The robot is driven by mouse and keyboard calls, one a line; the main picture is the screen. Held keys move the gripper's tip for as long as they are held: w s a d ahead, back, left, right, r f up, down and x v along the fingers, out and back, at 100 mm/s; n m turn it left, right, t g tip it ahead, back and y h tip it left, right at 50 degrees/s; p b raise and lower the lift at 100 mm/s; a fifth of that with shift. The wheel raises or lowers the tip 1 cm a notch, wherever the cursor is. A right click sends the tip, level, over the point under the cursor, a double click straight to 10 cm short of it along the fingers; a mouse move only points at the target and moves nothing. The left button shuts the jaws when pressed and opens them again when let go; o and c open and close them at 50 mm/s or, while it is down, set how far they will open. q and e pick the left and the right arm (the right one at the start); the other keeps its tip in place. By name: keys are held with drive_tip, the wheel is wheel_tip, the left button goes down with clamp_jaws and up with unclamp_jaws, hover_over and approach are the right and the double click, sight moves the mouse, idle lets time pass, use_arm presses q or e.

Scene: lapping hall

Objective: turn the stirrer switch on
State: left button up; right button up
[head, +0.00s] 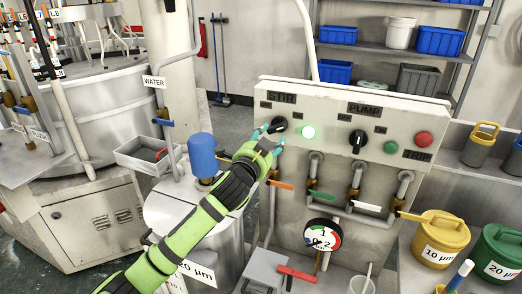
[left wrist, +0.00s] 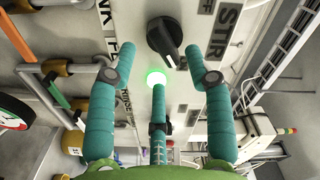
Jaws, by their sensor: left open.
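The stirrer switch (head: 279,125) is a black knob under the STIR plate (head: 281,98) on the grey control panel (head: 330,107). In the left wrist view the knob (left wrist: 165,37) has a white mark pointing toward the lamp side, away from the OFF plate. The round lamp (head: 309,132) beside it glows green, also in the left wrist view (left wrist: 155,77). My left gripper (head: 270,138) is open just in front of the knob, its teal fingers (left wrist: 160,57) spread to either side. I cannot tell whether they touch it. My right gripper is out of view.
The PUMP knob (head: 357,141), a green button (head: 390,147) and a red button (head: 424,139) are farther right on the panel. Pipes with coloured levers and a gauge (head: 323,235) sit below. A blue-topped vessel (head: 202,155) stands beside my left forearm.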

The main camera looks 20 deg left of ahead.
use_arm(q)
drive_tip(key=s, duration=0.6)
drive_tip(key=shift+a, duration=0.1)
drive_tip(key=shift+w, duration=0.1)
